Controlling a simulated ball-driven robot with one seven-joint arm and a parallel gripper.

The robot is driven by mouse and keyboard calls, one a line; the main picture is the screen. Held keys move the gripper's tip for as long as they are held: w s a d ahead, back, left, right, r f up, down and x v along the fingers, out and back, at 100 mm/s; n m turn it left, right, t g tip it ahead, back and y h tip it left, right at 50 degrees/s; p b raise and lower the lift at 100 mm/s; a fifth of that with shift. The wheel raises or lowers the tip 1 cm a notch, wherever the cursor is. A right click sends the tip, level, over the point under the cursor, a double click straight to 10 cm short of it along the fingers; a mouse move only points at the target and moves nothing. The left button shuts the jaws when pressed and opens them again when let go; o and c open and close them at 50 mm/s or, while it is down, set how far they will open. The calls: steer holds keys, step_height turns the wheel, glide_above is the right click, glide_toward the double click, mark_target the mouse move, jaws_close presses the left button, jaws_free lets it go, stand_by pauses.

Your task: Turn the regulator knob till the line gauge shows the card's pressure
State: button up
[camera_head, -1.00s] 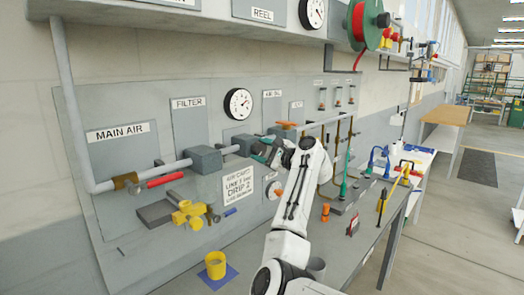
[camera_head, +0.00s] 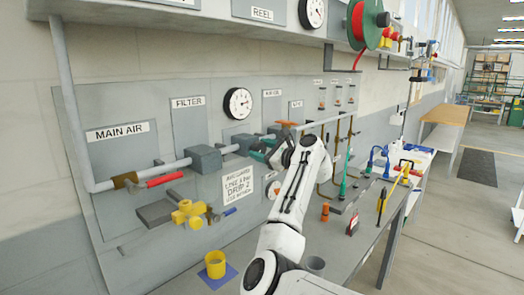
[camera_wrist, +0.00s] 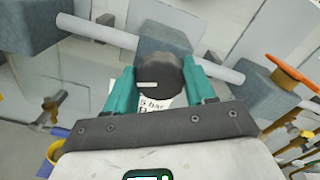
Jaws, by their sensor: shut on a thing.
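The dark round regulator knob (camera_wrist: 160,75) sits between my gripper's teal fingers in the wrist view, with a short pale mark on its face. My gripper (camera_head: 262,152) is shut on it at the pipe, and my wrist partly hides it in the head view. A white-faced round gauge (camera_head: 239,103) hangs on the panel above the pipe; its needle is too small to read exactly. The white card (camera_head: 238,185) is on the panel below the pipe, and its line appears to say 5 bar, with "DRIP 2" under it.
A grey block (camera_head: 204,159) stands on the pipe left of my gripper. A red-handled valve (camera_head: 165,179) and yellow fitting (camera_head: 190,213) are further left. An orange handle (camera_head: 286,124) is close by on the right. A yellow cup (camera_head: 215,264) stands on the bench.

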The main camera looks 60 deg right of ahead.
steer(key=shift+f, duration=0.15)
steer(key=o, duration=1)
steer(key=shift+o, duration=0.2)
steer(key=shift+s, duration=0.1)
steer(key=b+v, duration=0.3)
steer(key=v, duration=0.7)
steer(key=shift+s, duration=0.35)
